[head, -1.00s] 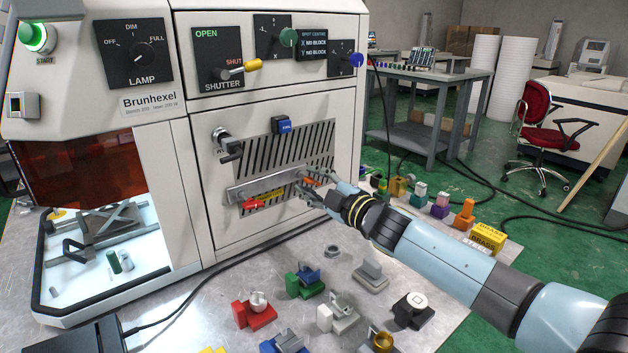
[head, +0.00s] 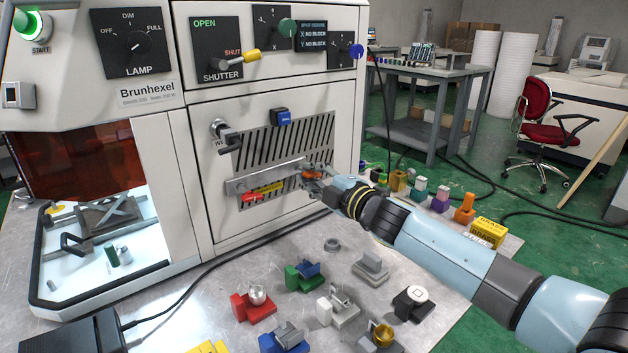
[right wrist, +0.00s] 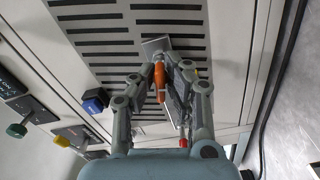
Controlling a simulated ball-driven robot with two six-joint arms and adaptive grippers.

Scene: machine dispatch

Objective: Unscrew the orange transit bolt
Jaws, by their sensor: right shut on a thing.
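The orange transit bolt (right wrist: 160,78) shows in the right wrist view between the two fingers of my right gripper (right wrist: 158,92), which is shut on it. In the head view the gripper (head: 312,177) reaches the right end of a grey metal bar (head: 262,182) on the machine's slotted front panel, and only a little orange shows among the fingers. The bolt's far end meets the bar's end plate; whether its thread is still engaged cannot be told. My left gripper is not in view.
A black handle (head: 228,140) and a blue button (head: 281,118) sit on the panel near the bar. Several coloured fixtures and parts stand on the metal table below, including a red one (head: 255,303). A black cable (head: 200,275) crosses the table.

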